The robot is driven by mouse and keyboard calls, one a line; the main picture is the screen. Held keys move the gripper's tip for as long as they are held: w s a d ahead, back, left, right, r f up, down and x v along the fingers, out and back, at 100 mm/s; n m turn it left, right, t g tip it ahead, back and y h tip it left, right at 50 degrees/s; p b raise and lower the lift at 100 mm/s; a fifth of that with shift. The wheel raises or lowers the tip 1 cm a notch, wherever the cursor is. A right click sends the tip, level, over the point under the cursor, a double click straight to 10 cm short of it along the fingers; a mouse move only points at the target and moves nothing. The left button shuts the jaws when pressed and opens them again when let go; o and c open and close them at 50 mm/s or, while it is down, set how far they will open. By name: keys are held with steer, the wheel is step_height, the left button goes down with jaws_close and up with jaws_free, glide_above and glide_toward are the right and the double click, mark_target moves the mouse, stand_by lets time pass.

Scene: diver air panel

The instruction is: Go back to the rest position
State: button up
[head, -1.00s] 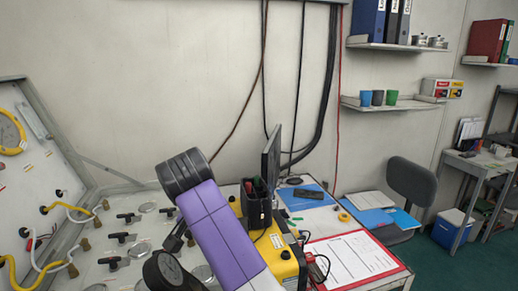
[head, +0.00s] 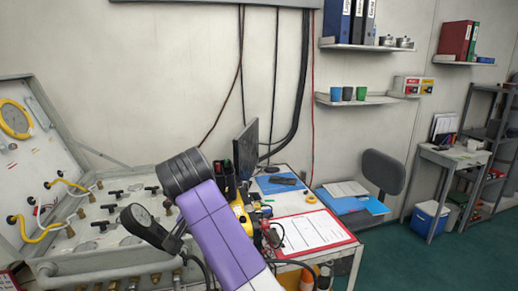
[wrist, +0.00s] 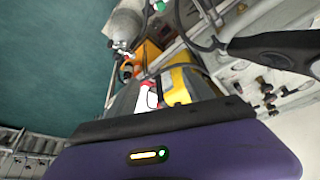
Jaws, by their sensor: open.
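In the wrist view, my gripper (wrist: 165,94) shows as a purple housing with a dark front strip and a small lit indicator along the bottom. It is open and I see nothing held in it. Dark grey shapes stand either side of a yellow and a red-white patch beyond the strip; the fingertips are hard to tell from what lies behind. In the head view my purple arm link reaches up from the bottom centre to a black joint. The gripper itself cannot be made out there.
The air panel (head: 95,262), with valves and yellow hoses, fills the left. A desk with a red clipboard (head: 306,232) and monitor (head: 246,150) stands behind my arm. A grey chair (head: 383,172) is to its right. Green floor (head: 395,262) is clear at lower right.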

steer(key=w+a+r+n+t+y, duration=0.4)
steer(key=w+a+r+t, duration=0.1)
steer(key=a+r, duration=0.1)
steer(key=s+d+f+n+t+y+b, duration=0.1)
steer(key=s+d+f+t+y, duration=0.2)
steer(key=s+d+f+t, duration=0.9)
steer(key=s+d+f+g+h, duration=0.2)
steer(key=s+d, duration=0.5)
steer(key=s, duration=0.6)
steer(key=s+d+f+m+g+h+b, duration=0.1)
steer(key=s+d+f+g+h, duration=0.1)
steer(key=s+d, duration=0.6)
steer(key=s+d+f+g+h, duration=0.1)
steer(key=s+d, duration=0.7)
steer(key=s, duration=1.2)
steer(key=shift+d+f+m+g+h, duration=0.25)
steer(key=shift+f+m+g+h, duration=0.15)
steer(key=shift+f+g, duration=0.45)
steer(key=shift+w+f, duration=0.1)
